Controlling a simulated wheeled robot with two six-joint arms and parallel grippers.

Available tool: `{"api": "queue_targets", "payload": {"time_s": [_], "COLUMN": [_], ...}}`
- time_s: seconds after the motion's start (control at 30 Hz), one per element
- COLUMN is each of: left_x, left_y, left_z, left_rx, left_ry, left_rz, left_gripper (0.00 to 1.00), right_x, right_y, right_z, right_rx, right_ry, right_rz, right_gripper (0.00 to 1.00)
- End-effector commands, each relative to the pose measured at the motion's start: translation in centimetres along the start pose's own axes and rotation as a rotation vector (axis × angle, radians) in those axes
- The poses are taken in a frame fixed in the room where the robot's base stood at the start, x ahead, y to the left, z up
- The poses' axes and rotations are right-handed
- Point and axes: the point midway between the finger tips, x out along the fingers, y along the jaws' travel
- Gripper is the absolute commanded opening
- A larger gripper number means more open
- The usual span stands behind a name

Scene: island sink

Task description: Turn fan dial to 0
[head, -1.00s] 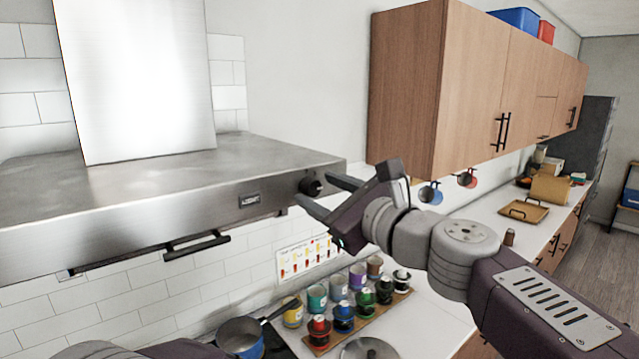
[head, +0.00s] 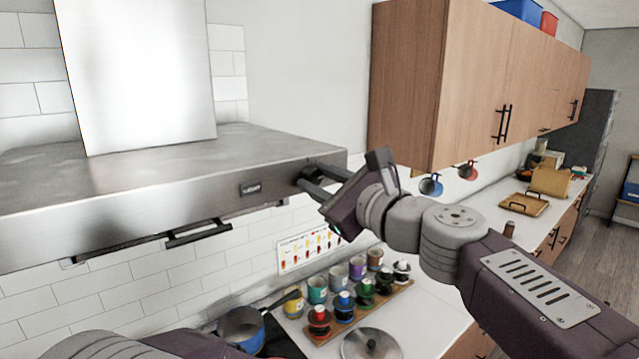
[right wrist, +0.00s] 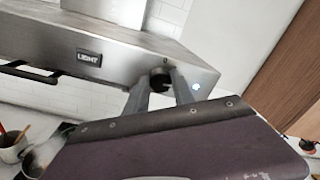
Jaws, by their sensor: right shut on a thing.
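The fan dial (head: 309,173) is a small black round knob on the front face of the steel range hood (head: 120,200), near its right end. It also shows in the right wrist view (right wrist: 160,80), between my fingers. My right gripper (head: 311,181) is at the hood front with its two fingers on either side of the dial, shut on it. The dial's markings are too small or hidden to read. A panel marked LIGHT (right wrist: 89,57) is left of the dial. My left gripper is not in view; only part of my left arm shows at the bottom left.
Wooden wall cabinets (head: 480,90) are to the right of the hood. Below are a blue pot (head: 243,328), several coloured jars on a wooden board (head: 360,317) and a metal lid (head: 370,344). A black handle (head: 198,233) hangs under the hood's front.

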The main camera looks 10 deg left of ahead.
Motion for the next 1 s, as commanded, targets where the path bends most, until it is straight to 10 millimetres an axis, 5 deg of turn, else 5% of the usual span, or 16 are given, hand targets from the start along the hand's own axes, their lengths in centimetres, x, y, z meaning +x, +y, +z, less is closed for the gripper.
{"api": "queue_targets", "payload": {"time_s": [1.0], "left_x": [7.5], "left_y": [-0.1], "left_z": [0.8], "left_rx": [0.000], "left_ry": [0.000], "left_rz": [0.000], "left_gripper": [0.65], "right_x": [-0.1], "right_y": [0.2], "right_z": [-0.3], "right_rx": [-0.929], "right_ry": [-0.039], "right_rz": [-0.024], "right_gripper": [0.00]}}
